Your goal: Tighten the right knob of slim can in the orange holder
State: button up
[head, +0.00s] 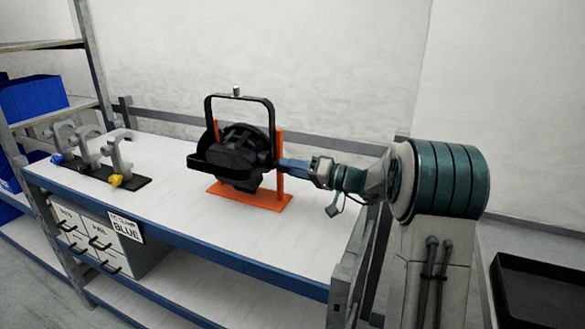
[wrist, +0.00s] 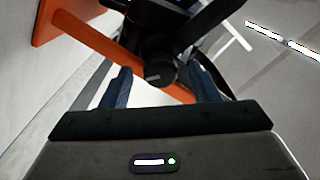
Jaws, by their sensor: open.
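The slim can (head: 240,150) is a black stage light with a black yoke, standing in the orange holder (head: 250,196) on the workbench. My gripper (head: 285,164) reaches in from the right, at the right side of the can and by the holder's right post. In the wrist view, a round black knob (wrist: 158,73) lies between my two blue fingers, which are open with a gap visible on either side of it. The orange holder (wrist: 98,45) runs behind the knob. In the head view, the right knob is hidden behind my fingers and the post.
The white workbench (head: 170,215) has free room in front of the holder. Several grey clamps (head: 118,155) stand on a black strip at the left. Blue bins (head: 32,97) sit on a shelf at the far left. A black tray (head: 540,290) is at lower right.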

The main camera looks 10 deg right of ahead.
jog(key=shift+w+a, duration=0.15)
jog(key=shift+a, duration=0.1)
jog(key=c, duration=1)
